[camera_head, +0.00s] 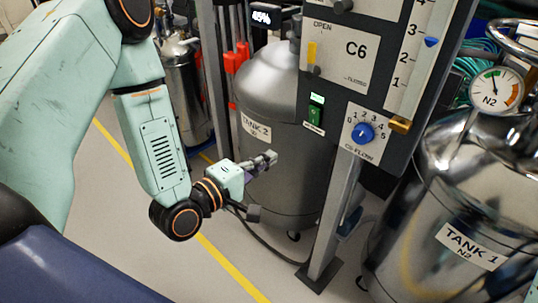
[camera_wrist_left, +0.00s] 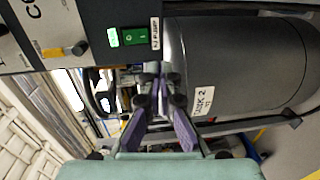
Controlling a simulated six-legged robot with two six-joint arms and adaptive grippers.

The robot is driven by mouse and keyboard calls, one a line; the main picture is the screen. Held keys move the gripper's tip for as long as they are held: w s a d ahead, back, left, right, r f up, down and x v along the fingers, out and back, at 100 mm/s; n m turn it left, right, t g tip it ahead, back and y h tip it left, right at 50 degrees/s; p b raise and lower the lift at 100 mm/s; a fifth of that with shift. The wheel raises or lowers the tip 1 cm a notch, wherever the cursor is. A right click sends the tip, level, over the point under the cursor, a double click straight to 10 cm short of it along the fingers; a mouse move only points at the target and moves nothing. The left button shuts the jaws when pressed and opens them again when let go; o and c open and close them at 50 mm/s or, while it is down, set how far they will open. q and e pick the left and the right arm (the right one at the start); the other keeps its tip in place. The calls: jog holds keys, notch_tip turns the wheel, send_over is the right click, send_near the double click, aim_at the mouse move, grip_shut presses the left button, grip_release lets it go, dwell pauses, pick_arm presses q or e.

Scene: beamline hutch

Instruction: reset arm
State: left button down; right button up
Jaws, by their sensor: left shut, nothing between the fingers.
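My left arm comes in from the left in the head view, its forearm hanging down and its wrist bent to the right. My left gripper (camera_head: 268,158) is shut and empty, in front of the grey tank labelled TANK 2 (camera_head: 285,185) and left of the panel post. In the left wrist view the gripper's fingers (camera_wrist_left: 152,75) meet at their tips with nothing between them. They point toward the gap beside the panel and the TANK 2 body (camera_wrist_left: 235,65). I cannot tell whether the gripper touches the tank. My right gripper is not in view.
A control panel (camera_head: 337,95) on a metal post (camera_head: 332,215) carries a green switch (camera_head: 315,112) and a blue C5 FLOW knob (camera_head: 363,132). TANK 1 (camera_head: 440,200), with an N2 gauge (camera_head: 497,90), stands at right. Clear floor with a yellow line (camera_head: 232,268) lies below the gripper.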

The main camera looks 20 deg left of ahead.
pick_arm(q)
jog(key=s+a+f+m+g+y, duration=0.1)
jog(key=s+f+m+g+y, duration=0.1)
jog(key=s+f+m+g, duration=0.4)
jog(key=s+a+f+m+g+y, duration=0.1)
jog(key=s+f+m+g, duration=0.2)
jog(key=f, duration=0.6)
jog(key=s+f+m+g+y, duration=0.1)
jog(key=s+f+m+g, duration=0.1)
jog(key=s, duration=0.8)
jog(key=s+f+m+g+y, duration=0.1)
jog(key=s+f+g, duration=0.3)
jog(key=s, duration=0.6)
jog(key=shift+a+f+m+g+y, duration=0.3)
jog(key=shift+f+m, duration=0.05)
jog(key=shift+m, duration=0.45)
